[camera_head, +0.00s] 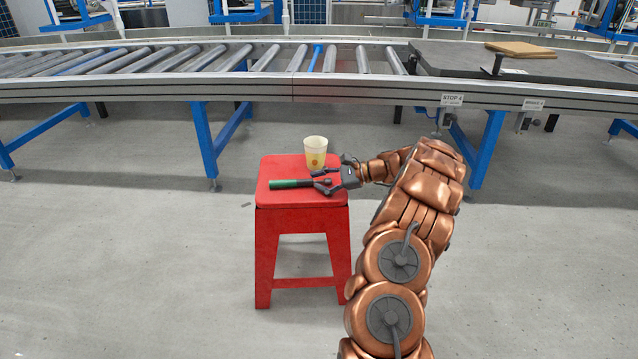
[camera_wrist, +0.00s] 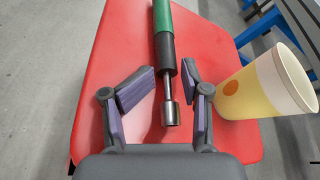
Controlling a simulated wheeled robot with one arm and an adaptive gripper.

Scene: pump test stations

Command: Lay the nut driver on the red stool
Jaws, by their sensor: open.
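The nut driver (camera_head: 290,184) has a green handle with a black collar and lies on the red stool (camera_head: 302,220). In the wrist view the nut driver (camera_wrist: 168,45) points its metal socket end toward my gripper, over the red seat (camera_wrist: 110,60). My gripper (camera_head: 322,178) is open just above the seat at the tool's right end. In the wrist view the two fingers of my gripper (camera_wrist: 170,85) stand apart on either side of the shaft, with gaps showing. The far end of the handle is cut off in the wrist view.
A pale yellow cup (camera_head: 315,153) stands upright on the stool behind the nut driver; it is close to the right finger in the wrist view (camera_wrist: 262,85). A roller conveyor (camera_head: 200,92) runs behind the stool. The floor around is clear.

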